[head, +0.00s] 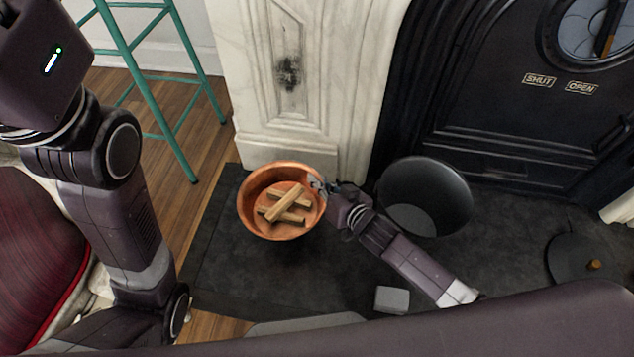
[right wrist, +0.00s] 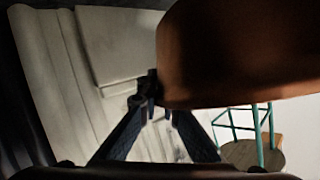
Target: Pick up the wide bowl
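The wide bowl (head: 247,218) is copper-coloured and holds several split wood pieces (head: 285,204). It is in front of the marble pillar in the head view and looks roughly level. My right gripper (head: 322,186) is at the bowl's right rim. In the right wrist view the fingers (right wrist: 150,88) come together at the edge of the bowl (right wrist: 230,55), whose dark copper side fills the upper right. The bowl seems to be above the hearth, but its height is hard to tell. My left arm is at the left; its fingers are out of the frame.
A black bucket (head: 452,199) stands just right of my right gripper. A round dark lid (head: 580,262) and a small grey block (head: 392,300) lie on the dark hearth (head: 225,272). A green stool (head: 175,135) stands behind left. The marble pillar (head: 290,110) is close behind the bowl.

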